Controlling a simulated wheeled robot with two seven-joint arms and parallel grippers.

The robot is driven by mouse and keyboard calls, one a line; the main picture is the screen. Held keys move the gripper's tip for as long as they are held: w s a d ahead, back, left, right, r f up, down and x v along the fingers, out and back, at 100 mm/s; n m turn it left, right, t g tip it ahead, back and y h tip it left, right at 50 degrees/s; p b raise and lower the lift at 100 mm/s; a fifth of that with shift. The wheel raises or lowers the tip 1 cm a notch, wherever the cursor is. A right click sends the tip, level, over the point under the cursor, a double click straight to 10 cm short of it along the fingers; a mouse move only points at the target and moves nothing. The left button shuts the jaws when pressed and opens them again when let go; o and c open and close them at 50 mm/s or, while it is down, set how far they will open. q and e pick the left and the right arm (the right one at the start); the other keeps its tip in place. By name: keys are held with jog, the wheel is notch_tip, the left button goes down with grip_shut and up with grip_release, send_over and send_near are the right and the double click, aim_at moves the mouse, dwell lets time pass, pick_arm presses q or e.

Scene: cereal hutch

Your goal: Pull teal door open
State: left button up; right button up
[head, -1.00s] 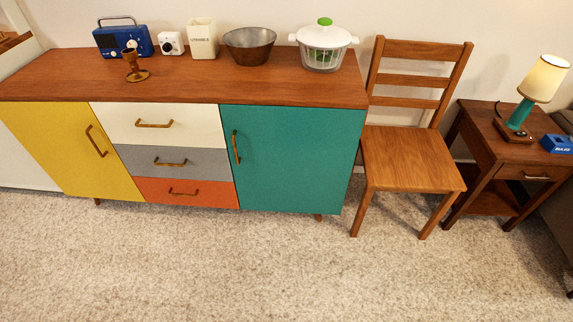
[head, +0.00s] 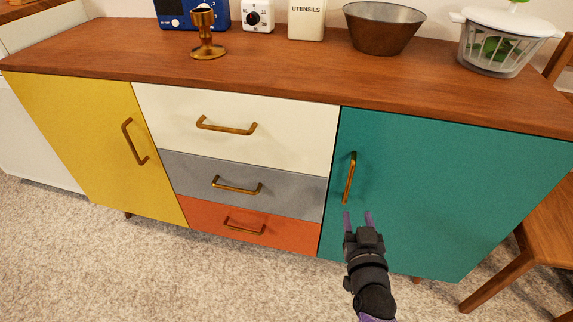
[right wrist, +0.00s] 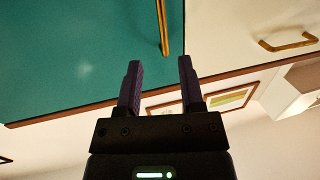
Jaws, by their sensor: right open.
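The teal door (head: 450,190) is the right-hand front of the sideboard and is shut. Its upright brass bar handle (head: 349,178) is near the door's left edge. My right gripper (head: 357,214) is open and empty, with its fingertips just below the handle in the head view. In the right wrist view, the purple fingers (right wrist: 159,65) are spread, and the handle (right wrist: 162,28) shows beyond the gap between them, apart from both. The teal door (right wrist: 75,60) fills the upper left there. My left gripper is not in view.
A white drawer (head: 270,130), grey drawer (head: 280,188), orange drawer (head: 270,229) and yellow door (head: 90,140) are shut, left of the teal door. A wooden chair (head: 525,270) stands close at the right. A bowl (head: 384,28) and salad spinner (head: 498,48) stand on top. Carpet in front is clear.

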aim_at(351, 178)
jog(key=shift+t, duration=0.4)
jog(key=w+b, duration=0.2)
jog(key=w, duration=0.1)
jog(key=w+b, duration=0.2)
jog(key=w, duration=0.2)
jog(key=w+r+b, duration=0.1)
jog(key=w+b, duration=0.1)
jog(key=w, duration=0.1)
jog(key=shift+w+d, duration=0.25)
jog(key=shift+w, duration=0.1)
jog(key=shift+w+r, duration=0.25)
jog(key=shift+w, duration=0.05)
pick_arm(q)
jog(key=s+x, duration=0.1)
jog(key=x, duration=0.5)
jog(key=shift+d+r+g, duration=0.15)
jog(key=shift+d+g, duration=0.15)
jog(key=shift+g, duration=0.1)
pick_arm(e)
grip_shut()
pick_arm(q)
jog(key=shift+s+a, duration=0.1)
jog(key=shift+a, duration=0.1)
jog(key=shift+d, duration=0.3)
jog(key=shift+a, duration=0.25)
